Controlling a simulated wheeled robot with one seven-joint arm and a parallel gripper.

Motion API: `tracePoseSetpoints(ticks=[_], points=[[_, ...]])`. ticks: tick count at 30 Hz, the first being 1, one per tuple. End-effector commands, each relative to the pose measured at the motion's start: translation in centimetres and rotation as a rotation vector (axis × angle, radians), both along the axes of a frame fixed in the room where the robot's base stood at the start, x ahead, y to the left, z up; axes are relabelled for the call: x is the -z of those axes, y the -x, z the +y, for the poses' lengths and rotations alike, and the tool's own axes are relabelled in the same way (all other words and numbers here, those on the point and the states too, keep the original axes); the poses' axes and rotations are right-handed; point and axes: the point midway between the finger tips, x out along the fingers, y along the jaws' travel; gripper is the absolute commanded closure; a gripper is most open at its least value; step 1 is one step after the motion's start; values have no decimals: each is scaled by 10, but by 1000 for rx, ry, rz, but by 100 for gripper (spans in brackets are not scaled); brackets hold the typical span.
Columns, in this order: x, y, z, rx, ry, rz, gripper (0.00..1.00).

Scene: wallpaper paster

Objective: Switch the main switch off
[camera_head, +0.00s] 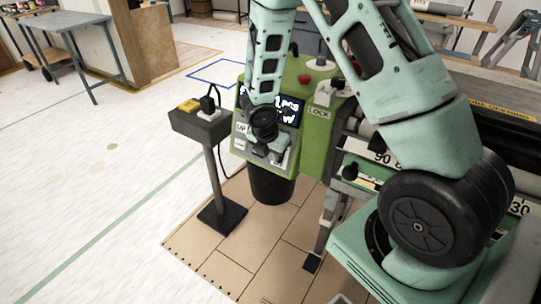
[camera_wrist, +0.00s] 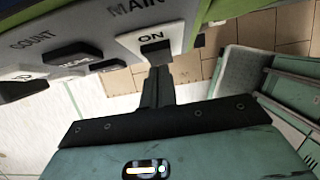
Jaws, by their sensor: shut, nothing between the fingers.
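The main switch (camera_wrist: 152,38) is a white rocker marked ON under the word MAIN, on the grey control panel (camera_wrist: 90,45) in the wrist view. My gripper (camera_wrist: 157,72) is shut and empty, its fingertips right at the lower edge of the switch. I cannot tell whether they touch it. In the head view, my gripper (camera_head: 265,148) is in front of the panel of the green machine (camera_head: 318,135), and it and my arm cover part of the panel and the display.
Dark buttons (camera_wrist: 72,52), one near the word COUNT, sit left of the switch. A red knob (camera_head: 304,79) is on top of the machine. A stand with a socket box (camera_head: 200,122) and plugged cable stands left of it. Open floor lies further left.

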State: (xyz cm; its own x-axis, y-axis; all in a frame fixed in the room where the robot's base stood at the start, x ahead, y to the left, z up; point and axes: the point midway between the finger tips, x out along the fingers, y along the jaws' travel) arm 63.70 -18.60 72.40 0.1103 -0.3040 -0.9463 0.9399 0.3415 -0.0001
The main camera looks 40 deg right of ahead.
Motion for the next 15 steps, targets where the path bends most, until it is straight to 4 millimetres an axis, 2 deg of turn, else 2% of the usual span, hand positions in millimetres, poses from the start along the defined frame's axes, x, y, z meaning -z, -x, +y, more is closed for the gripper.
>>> tracePoseSetpoints(ticks=[8, 13, 15], points=[[1, 0, 0, 0, 3, -1, 100], [8, -2, -2, -3, 42, -15, 100], [3, -1, -2, -2, 45, -16, 100]])
